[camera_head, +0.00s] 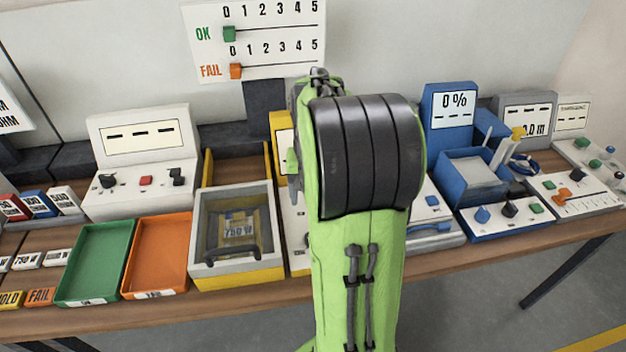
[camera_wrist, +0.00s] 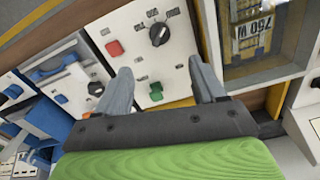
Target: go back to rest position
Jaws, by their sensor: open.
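My gripper (camera_wrist: 165,85) shows in the wrist view with its two grey fingers apart and nothing between them. Beyond the fingers is a white control panel (camera_wrist: 140,62) with a red button (camera_wrist: 114,48), a black knob (camera_wrist: 159,34) and a green button (camera_wrist: 155,92). In the head view my green arm stands in the middle and hides most of this panel. My gripper is hidden in the head view. Whether the fingers touch the panel cannot be told.
Left of my arm, a grey-and-yellow box (camera_head: 265,275) has a clear lid over an item marked 750 W. A green tray (camera_head: 97,262) and an orange tray (camera_head: 158,256) lie further left. A blue bin (camera_head: 466,192) stands right. The floor in front of the table is clear.

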